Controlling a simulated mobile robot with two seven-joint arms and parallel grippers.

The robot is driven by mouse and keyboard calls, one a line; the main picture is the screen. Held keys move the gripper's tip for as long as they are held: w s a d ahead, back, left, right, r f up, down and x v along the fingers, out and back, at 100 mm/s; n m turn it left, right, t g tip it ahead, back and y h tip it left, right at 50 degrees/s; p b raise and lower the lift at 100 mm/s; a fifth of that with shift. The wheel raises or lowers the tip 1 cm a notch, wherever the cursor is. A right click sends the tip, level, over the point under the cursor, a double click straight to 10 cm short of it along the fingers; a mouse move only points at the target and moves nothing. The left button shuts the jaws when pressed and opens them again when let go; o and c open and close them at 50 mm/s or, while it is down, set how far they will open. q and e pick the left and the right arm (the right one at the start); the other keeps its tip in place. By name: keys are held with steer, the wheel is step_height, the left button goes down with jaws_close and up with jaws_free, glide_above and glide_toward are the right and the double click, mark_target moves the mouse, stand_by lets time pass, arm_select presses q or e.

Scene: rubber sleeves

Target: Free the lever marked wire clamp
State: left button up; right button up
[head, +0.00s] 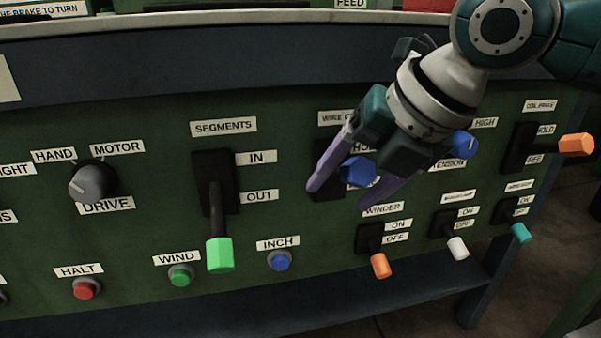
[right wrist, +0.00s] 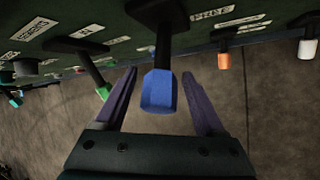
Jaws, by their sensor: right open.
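The wire clamp lever has a blue handle (head: 358,171) and a black plate, under a label (head: 338,118) that is partly covered and reads "WIRE C...". My right gripper (head: 338,192) is in front of this lever, with its purple fingers spread. In the right wrist view the blue handle (right wrist: 159,92) stands between the two open fingers (right wrist: 160,100), with a visible gap on both sides. The label beside the lever starts with "HO"; the lower label is mostly hidden by a finger. My left gripper is not in view.
The green-handled segments lever (head: 219,253) is to the left, near OUT. An orange winder switch (head: 380,264) and a white switch (head: 457,247) sit below right. A blue tension knob (head: 463,145) is behind my gripper. An orange-handled lever (head: 576,145) stands at the far right.

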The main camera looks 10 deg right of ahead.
steer(key=shift+w, duration=0.1)
jaws_close()
stand_by(0.6)
steer(key=shift+f, duration=0.1)
stand_by(0.7)
